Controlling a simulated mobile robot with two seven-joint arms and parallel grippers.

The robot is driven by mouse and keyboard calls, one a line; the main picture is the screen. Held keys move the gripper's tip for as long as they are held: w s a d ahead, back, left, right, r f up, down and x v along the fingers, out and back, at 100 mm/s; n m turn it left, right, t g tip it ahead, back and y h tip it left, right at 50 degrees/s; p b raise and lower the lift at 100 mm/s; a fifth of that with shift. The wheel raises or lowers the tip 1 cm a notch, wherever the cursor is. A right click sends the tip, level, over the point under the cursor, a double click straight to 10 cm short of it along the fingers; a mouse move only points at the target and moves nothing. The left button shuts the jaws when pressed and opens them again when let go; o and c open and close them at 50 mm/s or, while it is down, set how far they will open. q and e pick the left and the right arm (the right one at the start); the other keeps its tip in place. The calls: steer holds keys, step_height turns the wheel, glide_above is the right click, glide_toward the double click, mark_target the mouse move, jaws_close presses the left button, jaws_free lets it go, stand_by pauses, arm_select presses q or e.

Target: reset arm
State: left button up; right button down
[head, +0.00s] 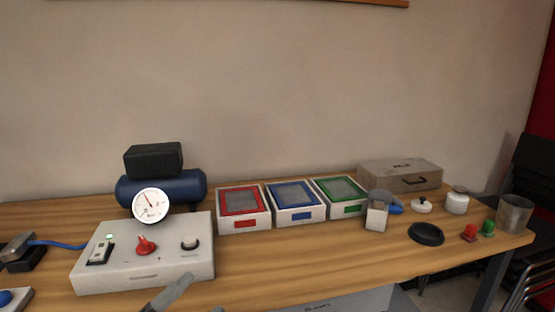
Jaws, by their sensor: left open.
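My left gripper (198,293) shows only in part at the bottom edge. One grey finger slants up to the right in front of the white control box. A small tip just right of it at the frame edge looks like the other finger. The jaws are open, and I see nothing held between them. The rest of my left arm is out of frame. My right gripper is not in view. The white control box (165,268) has a lit green lamp, a switch, a red knob and a black knob.
A blue tank (187,190) with a round gauge (151,205) stands behind the control box. Red (243,222), blue (296,214) and green (350,210) framed bins stand in a row. A grey case (415,174) and small items crowd the right. Bare wood (290,255) lies before the bins.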

arm_select(q)
steer(key=s+a+f+n+y+p, duration=0.1)
steer(key=s+a+f+n+y, duration=0.1)
steer(key=f+n+y, duration=0.35)
steer(key=s+a+f+n+y+p, duration=0.1)
steer(key=s+a+f+n+y, duration=0.15)
steer(key=f+n+y, duration=0.35)
steer(key=s+a+f+n+g+y, duration=0.2)
steer(key=s+f+n+g, duration=0.3)
steer(key=s+f, duration=0.6)
step_height(320, 180, down, 2)
steer(key=shift+s+a+f+n+p, duration=0.25)
steer(key=shift+n+p, duration=0.1)
steer(key=shift+n, duration=0.8)
steer(key=shift+w+r, duration=0.1)
steer(key=c, duration=0.5)
steer(key=shift+a, duration=0.1)
steer(key=shift+c, duration=0.3)
